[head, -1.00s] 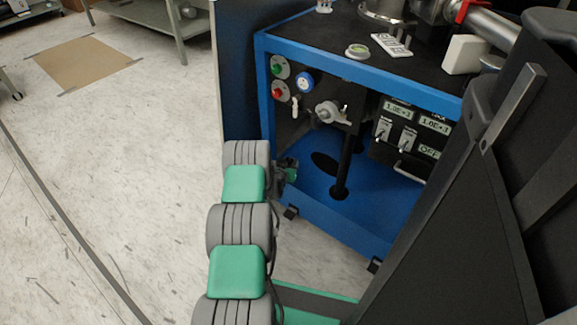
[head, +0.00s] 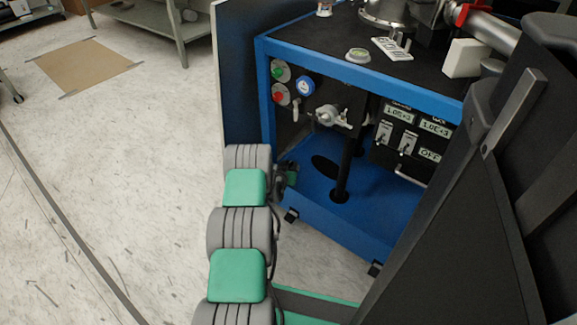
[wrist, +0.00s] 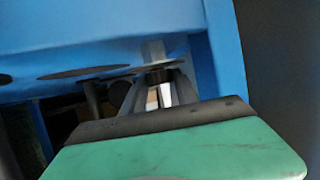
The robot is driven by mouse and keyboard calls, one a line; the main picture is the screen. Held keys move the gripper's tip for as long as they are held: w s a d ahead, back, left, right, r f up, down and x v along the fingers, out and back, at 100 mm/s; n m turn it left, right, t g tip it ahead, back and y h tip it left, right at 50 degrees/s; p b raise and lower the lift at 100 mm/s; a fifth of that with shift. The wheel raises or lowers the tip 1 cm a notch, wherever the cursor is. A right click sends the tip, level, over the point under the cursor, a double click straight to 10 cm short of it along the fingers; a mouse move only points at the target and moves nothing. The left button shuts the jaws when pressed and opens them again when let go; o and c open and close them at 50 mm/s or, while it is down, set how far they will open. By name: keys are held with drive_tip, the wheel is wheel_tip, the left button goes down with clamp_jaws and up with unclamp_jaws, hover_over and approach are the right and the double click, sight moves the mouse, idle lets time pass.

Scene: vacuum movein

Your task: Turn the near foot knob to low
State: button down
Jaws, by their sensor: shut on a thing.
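My gripper (wrist: 158,92) shows in the wrist view with its fingers converging on a small dark round part at the end of a short grey post. I take this part for the near foot knob (wrist: 157,74); the fingers cover most of it and its setting cannot be read. In the head view my gripper (head: 288,177) is a dark shape past the wrist, at the left lower corner of the blue machine (head: 350,222). The knob is not discernible there. A black foot (head: 291,215) shows below the machine's lower edge.
The machine front carries a green button (head: 279,70), a red button (head: 280,95), a gauge (head: 305,85) and switches (head: 384,131). A dark panel (head: 235,75) stands at its left.

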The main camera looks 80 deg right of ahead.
drive_tip(key=shift+s, duration=0.1)
drive_tip(key=shift+s+n+t, duration=0.2)
drive_tip(key=shift+n+t, duration=0.7)
drive_tip(key=shift+t, duration=0.1)
drive_tip(key=n+t+b, duration=0.2)
drive_tip(key=shift+s+d+f+t+y, duration=0.2)
drive_tip(key=shift+t+y, duration=0.1)
drive_tip(key=shift+t, duration=0.1)
drive_tip(key=n+t, duration=0.1)
drive_tip(key=n+t+y, duration=0.1)
drive_tip(key=n+t, duration=0.1)
drive_tip(key=shift+r+y+b, duration=0.2)
drive_tip(key=shift+y+b, duration=0.1)
drive_tip(key=shift+b, duration=0.1)
drive_tip(key=shift+s+d+n+t+y, duration=0.1)
drive_tip(key=shift+n+t+y, duration=1.2)
drive_tip(key=shift+n, duration=0.4)
drive_tip(key=shift+n+t+y, duration=0.3)
drive_tip(key=shift+n+t, duration=0.1)
drive_tip(key=c, duration=1.2)
unclamp_jaws()
